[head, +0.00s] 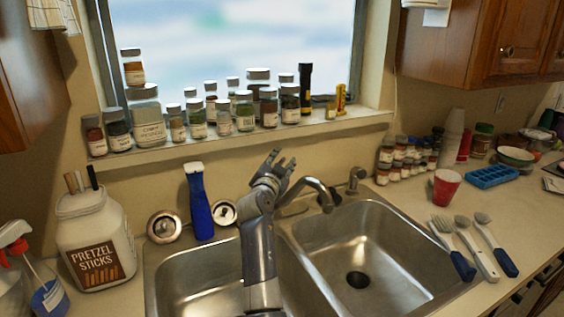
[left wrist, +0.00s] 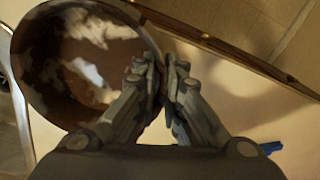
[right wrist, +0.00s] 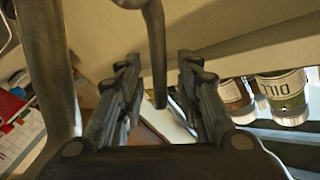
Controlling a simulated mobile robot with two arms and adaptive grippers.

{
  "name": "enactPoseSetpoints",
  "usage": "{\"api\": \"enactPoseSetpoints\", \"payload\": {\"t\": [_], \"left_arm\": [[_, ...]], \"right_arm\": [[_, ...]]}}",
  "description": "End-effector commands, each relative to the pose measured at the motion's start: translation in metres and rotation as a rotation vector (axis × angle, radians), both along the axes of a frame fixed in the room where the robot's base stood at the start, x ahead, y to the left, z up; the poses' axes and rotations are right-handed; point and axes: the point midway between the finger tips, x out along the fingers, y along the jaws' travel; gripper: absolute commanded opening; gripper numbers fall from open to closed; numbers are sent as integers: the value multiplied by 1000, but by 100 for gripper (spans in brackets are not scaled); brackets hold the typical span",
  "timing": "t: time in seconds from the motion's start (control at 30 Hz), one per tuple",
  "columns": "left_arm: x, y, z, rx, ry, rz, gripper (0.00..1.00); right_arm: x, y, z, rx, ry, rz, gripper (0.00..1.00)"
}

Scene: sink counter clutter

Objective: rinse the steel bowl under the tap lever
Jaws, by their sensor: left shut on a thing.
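The steel bowl (left wrist: 75,85) shows in the left wrist view, its inside shiny with brown reflections. My left gripper (left wrist: 163,75) is shut on its rim at the bowl's right side; the bowl and left gripper are not in the head view. My right gripper (head: 278,162) is raised behind the double sink, beside the tap spout (head: 313,184). In the right wrist view its fingers (right wrist: 158,75) are spread apart. A curved metal rod, apparently the tap lever (right wrist: 157,50), hangs between them; contact cannot be told. The lever is not clearly seen in the head view.
The right sink basin (head: 345,235) is empty. A pretzel jar (head: 92,215) and blue bottle (head: 199,205) are at left. Several jars (head: 243,110) line the sill.

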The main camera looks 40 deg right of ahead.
Motion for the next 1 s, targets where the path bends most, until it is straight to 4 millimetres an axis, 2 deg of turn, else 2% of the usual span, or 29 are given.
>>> {"api": "enactPoseSetpoints", "payload": {"t": [0.03,0.17,0.2,0.43,0.7,1.0], "left_arm": [[0,0,0,0,-1,0,0],[0,0,0,0,-1,0,0],[0,0,0,-1,-1,0,0],[0,0,4,-1,-1,0,0],[0,0,24,-1,0,0,0],[0,0,24,-1,-1,0,0]], "right_arm": [[0,0,0,0,0,0,33],[0,0,0,0,0,0,3],[0,0,0,0,0,0,0],[1,0,4,2,16,-1,0],[14,-2,13,25,179,0,0],[16,-3,10,28,217,1,0]]}}
